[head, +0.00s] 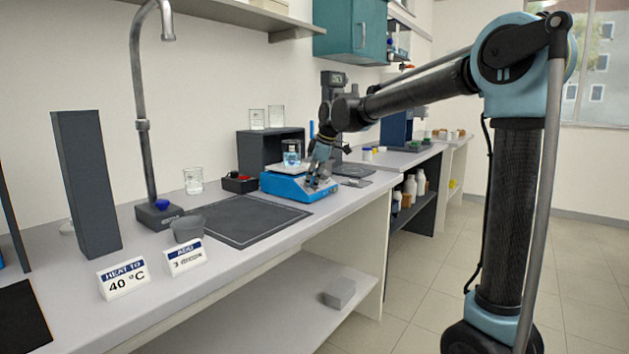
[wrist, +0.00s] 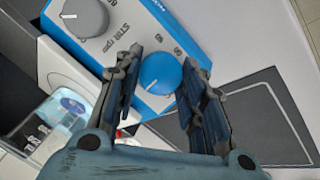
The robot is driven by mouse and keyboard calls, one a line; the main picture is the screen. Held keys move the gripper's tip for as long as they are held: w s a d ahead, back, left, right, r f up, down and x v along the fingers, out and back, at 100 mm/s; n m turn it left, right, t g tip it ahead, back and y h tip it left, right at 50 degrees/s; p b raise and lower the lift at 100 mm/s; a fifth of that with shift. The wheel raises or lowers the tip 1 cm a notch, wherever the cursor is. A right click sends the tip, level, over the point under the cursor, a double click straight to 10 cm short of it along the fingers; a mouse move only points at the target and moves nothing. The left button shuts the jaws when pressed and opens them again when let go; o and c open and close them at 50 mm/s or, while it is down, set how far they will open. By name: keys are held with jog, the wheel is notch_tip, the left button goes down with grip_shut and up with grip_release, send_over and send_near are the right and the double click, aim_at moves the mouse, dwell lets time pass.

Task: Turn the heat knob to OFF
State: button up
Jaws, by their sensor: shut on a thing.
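The blue hotplate stirrer (head: 283,187) stands on the bench, with two knobs on its front panel in the wrist view. The blue knob (wrist: 160,73) lies between my fingers, its white pointer line toward the lower left of the picture. The grey knob (wrist: 84,17) is at upper left, apart from my gripper. The lettering "STIR rpm" is printed between the knobs; I cannot read a HEAT or OFF mark. In the head view my gripper (head: 316,178) hides the knobs.
A beaker (head: 291,154) with blue liquid stands on the hotplate's top. A dark mat (head: 240,221) lies in front left. A red-and-black box (head: 240,182) and an empty beaker (head: 193,181) stand to the left. A sign (head: 124,278) reads "HEAT TO 40 °C".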

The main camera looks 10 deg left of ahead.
dwell(0.4)
jog(key=o, duration=1.1)
jog(key=v, duration=1.2)
jog(key=shift+w, duration=0.15)
jog(key=shift+d, duration=0.15)
